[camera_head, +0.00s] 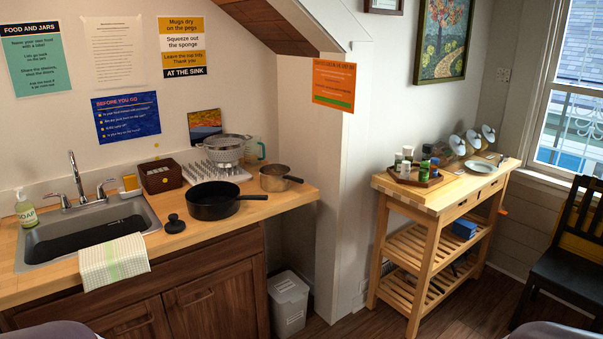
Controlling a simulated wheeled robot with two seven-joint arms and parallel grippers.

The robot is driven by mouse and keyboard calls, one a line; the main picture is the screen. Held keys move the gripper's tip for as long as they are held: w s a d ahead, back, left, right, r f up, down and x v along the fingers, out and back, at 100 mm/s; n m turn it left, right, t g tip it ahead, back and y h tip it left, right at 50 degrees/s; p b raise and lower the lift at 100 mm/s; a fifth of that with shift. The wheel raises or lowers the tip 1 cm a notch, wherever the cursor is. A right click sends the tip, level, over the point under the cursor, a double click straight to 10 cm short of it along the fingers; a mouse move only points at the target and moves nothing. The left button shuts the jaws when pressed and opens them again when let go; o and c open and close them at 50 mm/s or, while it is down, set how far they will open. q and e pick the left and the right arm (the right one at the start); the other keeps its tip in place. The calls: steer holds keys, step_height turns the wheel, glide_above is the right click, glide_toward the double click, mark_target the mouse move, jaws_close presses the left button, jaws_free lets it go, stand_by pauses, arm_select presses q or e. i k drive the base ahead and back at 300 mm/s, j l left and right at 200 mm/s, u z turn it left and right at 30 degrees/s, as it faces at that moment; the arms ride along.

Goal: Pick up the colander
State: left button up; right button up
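The colander (226,151) is a metal bowl with a wide rim. It sits upright at the back of the wooden counter (285,206), on or just behind a pegged drying rack (216,172). I cannot tell exactly how it rests there. A pale green mug (253,150) stands close at its right. Neither of my grippers shows. Only rounded grey parts, likely of my own arms, show at the bottom left and bottom right edges.
A black frying pan (214,200) and a small saucepan (275,178) stand in front of the colander. A dark box (160,177) is left of the rack. The sink (85,230) is further left. The sloped stair underside (270,22) hangs above. A wooden cart (440,195) stands at right.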

mark_target(225, 149)
steer(key=i+l+z, duration=0.15)
steer(key=i, duration=0.7)
steer(key=i+l+z, duration=0.15)
steer(key=i, duration=0.7)
